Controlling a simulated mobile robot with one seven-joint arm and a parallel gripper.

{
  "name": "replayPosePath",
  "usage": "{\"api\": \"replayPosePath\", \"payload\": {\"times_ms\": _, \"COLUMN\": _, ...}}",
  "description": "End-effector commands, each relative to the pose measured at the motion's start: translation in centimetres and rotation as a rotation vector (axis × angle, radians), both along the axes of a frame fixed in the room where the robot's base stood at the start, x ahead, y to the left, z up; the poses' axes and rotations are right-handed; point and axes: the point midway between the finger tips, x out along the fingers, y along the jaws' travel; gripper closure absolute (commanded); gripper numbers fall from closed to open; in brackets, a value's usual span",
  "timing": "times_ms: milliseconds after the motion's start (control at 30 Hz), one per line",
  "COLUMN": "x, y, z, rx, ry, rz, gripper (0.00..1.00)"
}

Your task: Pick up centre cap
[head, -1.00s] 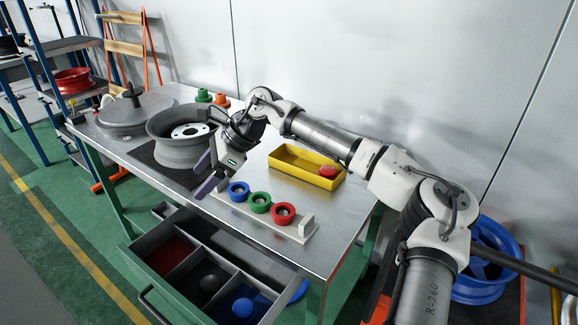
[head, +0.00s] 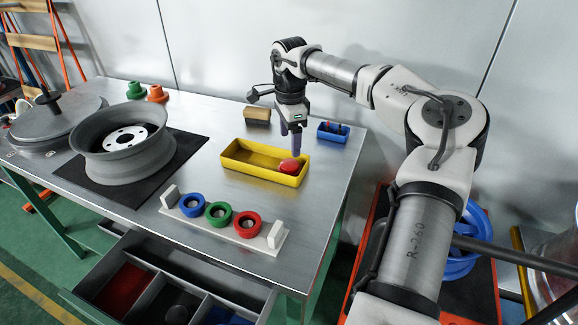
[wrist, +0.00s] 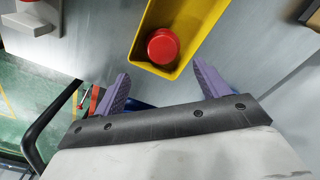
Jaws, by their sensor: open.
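The centre cap looks to be the round red piece (head: 289,166) at the right end of the yellow tray (head: 235,170). In the wrist view the red cap (wrist: 163,46) lies inside the yellow tray (wrist: 141,46), near its end wall. My gripper (head: 290,138) points down above the tray's right end, at or just behind the cap in the head view. In the wrist view my gripper's two purple fingers (wrist: 160,84) are spread apart with nothing between them. The cap lies beyond the fingertips, roughly centred between them.
A rack (head: 240,238) with blue, green and red rings stands at the table's front. A grey wheel (head: 105,160) lies on a black mat to the left. A blue bin (head: 333,132) and a brown block (head: 257,114) stand near the tray. A divided drawer (head: 150,270) is open below.

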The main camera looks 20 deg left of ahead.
Motion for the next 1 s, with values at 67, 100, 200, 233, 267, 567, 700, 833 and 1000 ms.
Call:
{"api": "replayPosePath", "payload": {"times_ms": 67, "x": 0.0, "y": 0.0, "z": -1.3, "rx": -0.001, "ry": 0.002, "rz": 0.001, "gripper": 0.26}}
{"api": "replayPosePath", "payload": {"times_ms": 100, "x": 0.0, "y": 0.0, "z": -1.8, "rx": 0.0, "ry": 0.001, "rz": 0.001, "gripper": 0.26}}
{"api": "replayPosePath", "payload": {"times_ms": 200, "x": 0.0, "y": 0.1, "z": -2.5, "rx": 0.001, "ry": 0.001, "rz": 0.001, "gripper": 0.26}}
{"api": "replayPosePath", "payload": {"times_ms": 233, "x": 0.0, "y": 0.1, "z": -2.7, "rx": 0.001, "ry": 0.0, "rz": 0.001, "gripper": 0.26}}
{"api": "replayPosePath", "payload": {"times_ms": 267, "x": 0.0, "y": 0.1, "z": -2.8, "rx": 0.001, "ry": 0.0, "rz": 0.001, "gripper": 0.26}}
{"api": "replayPosePath", "payload": {"times_ms": 567, "x": 0.2, "y": 0.2, "z": -6.8, "rx": 0.0, "ry": 0.003, "rz": 0.002, "gripper": 0.26}}
{"api": "replayPosePath", "payload": {"times_ms": 700, "x": 0.2, "y": 0.2, "z": -7.9, "rx": 0.002, "ry": 0.001, "rz": 0.002, "gripper": 0.26}}
{"api": "replayPosePath", "payload": {"times_ms": 833, "x": 0.3, "y": 0.2, "z": -8.0, "rx": 0.002, "ry": 0.0, "rz": 0.001, "gripper": 0.26}}
{"api": "replayPosePath", "payload": {"times_ms": 1000, "x": 0.3, "y": 0.2, "z": -8.0, "rx": 0.002, "ry": 0.0, "rz": 0.001, "gripper": 0.37}}
